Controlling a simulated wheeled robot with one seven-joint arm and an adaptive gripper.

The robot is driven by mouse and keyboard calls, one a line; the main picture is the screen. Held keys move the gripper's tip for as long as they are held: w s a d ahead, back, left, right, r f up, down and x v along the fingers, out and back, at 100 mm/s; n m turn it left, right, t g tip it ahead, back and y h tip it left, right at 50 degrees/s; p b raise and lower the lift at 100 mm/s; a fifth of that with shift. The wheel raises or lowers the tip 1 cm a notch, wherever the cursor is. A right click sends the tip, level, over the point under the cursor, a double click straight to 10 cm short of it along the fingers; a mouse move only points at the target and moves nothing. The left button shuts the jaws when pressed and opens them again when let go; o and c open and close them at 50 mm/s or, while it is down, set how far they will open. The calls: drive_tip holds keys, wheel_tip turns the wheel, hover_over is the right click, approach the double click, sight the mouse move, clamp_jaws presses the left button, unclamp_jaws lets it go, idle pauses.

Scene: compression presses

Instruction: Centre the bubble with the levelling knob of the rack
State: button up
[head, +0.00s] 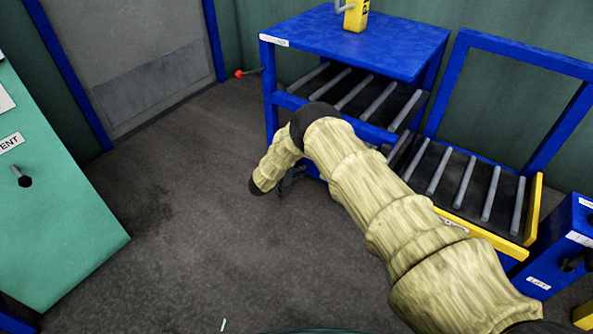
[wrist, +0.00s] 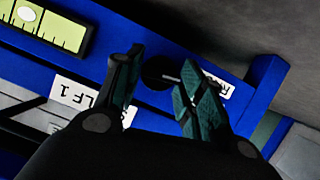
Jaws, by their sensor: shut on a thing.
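In the wrist view, my gripper (wrist: 160,60) has one finger on each side of a round dark knob (wrist: 157,74) on the blue rack face and is shut on it. The fingers partly hide the knob. A yellow-green level vial (wrist: 64,32) with dark marks lies at the upper left, cut off by the picture edge. Its pale bubble (wrist: 26,14) sits towards the left of the visible part; I cannot tell how far off centre it is. In the head view, the blue rack (head: 350,42) stands at the back, and my gripper (head: 290,180) is low at its front, mostly hidden by my arm.
In the head view, a roller shelf with a yellow edge (head: 533,205) is at the right, a green cabinet (head: 60,220) at the left. The floor between is clear.

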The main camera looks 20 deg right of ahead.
drive_tip(key=o, duration=0.9)
drive_tip(key=shift+a, duration=0.1)
drive_tip(key=shift+o, duration=0.6)
drive_tip(key=v, duration=1.1)
drive_tip(key=shift+s+a+r, duration=0.15)
drive_tip(key=shift+s+a, duration=0.05)
drive_tip(key=shift+a, duration=0.15)
